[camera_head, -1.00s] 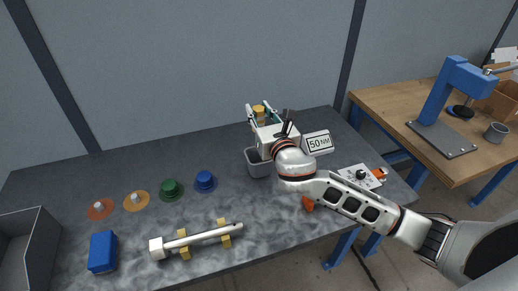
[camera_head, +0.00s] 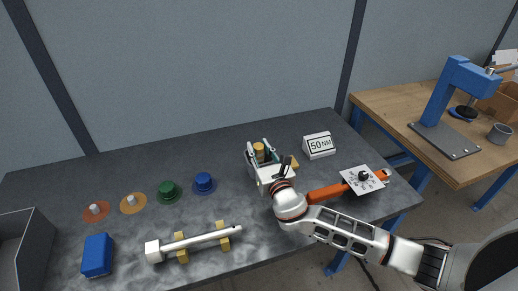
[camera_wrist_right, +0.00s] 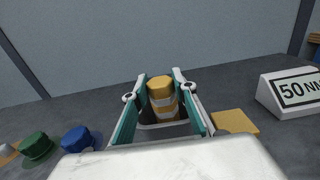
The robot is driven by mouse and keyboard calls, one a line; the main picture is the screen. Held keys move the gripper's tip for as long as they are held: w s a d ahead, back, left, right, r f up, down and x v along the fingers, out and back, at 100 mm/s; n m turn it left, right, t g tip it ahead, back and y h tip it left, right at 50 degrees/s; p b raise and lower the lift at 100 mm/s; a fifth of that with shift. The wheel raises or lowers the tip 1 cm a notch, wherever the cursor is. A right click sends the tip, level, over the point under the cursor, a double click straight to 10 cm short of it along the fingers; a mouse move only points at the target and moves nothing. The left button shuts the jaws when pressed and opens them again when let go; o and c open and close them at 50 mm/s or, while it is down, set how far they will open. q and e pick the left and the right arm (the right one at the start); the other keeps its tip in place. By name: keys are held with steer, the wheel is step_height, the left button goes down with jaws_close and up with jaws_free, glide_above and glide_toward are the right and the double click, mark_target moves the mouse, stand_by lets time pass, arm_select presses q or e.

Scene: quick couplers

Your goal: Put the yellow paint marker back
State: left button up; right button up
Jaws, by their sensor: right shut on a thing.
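The yellow paint marker (camera_head: 259,150) stands upright between the fingers of my right gripper (camera_head: 261,147), which is shut on it. In the right wrist view the marker (camera_wrist_right: 161,92) shows a yellow body with pale bands between teal finger pads. The grey cup (camera_wrist_right: 150,127) is at the marker's lower part, which seems to be inside its rim. The gripper hides much of the cup, so I cannot tell whether the marker touches its bottom. My left gripper is not in view.
A 50 NM sign (camera_head: 319,145) stands to the right, with a yellow block (camera_wrist_right: 235,122) beside the gripper. An orange-handled tool (camera_head: 327,192) and white plate (camera_head: 362,179) lie at right. Green (camera_head: 168,191) and blue (camera_head: 204,183) couplers and a rod (camera_head: 195,242) are left.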

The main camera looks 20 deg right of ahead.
steer(key=shift+f, duration=0.2)
steer(key=o, duration=1.1)
steer(key=shift+r, duration=0.1)
steer(key=shift+s+b, duration=0.15)
steer(key=shift+b, duration=0.3)
steer(key=s, duration=0.7)
step_height(320, 180, up, 8)
steer(key=p, duration=0.2)
steer(key=shift+d, duration=0.15)
steer(key=shift+s, duration=0.15)
